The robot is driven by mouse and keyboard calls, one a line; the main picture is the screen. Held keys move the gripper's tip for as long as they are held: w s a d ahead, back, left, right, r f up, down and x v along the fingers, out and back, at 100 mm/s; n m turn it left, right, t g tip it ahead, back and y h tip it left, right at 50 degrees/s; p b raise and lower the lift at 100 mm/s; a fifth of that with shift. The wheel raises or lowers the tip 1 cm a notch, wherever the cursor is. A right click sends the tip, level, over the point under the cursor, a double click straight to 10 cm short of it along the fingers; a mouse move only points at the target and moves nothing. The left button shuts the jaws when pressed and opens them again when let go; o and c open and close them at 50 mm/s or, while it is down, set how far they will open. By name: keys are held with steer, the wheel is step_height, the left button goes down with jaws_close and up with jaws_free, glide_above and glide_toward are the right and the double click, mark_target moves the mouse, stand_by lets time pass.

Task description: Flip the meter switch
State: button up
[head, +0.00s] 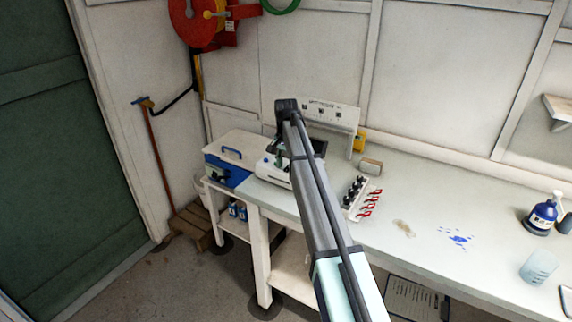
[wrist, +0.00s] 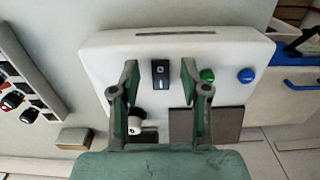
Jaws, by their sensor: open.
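The meter (wrist: 105,68) is a white box with rounded corners, filling the middle of the wrist view. Its black rocker switch (wrist: 161,73) has light marks and sits near one edge. A green button (wrist: 207,75) and a blue button (wrist: 246,75) are to its right. My gripper (wrist: 160,71) is open, one finger on each side of the switch; I cannot tell whether it touches the meter. A dark square plate (wrist: 218,124) and a small white cylinder show beyond, partly behind the fingers. In the head view the meter (head: 272,170) stands on the bench, partly hidden by my arm.
A blue-and-white case (head: 226,170) stands left of the meter. A rack of black and red pieces (head: 358,196) stands to the right. A small block (head: 371,166) lies behind the rack. A blue bottle (head: 543,213) and beaker (head: 538,267) stand far right; bench between is mostly clear.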

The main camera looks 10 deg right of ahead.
steer(key=shift+f, duration=0.35)
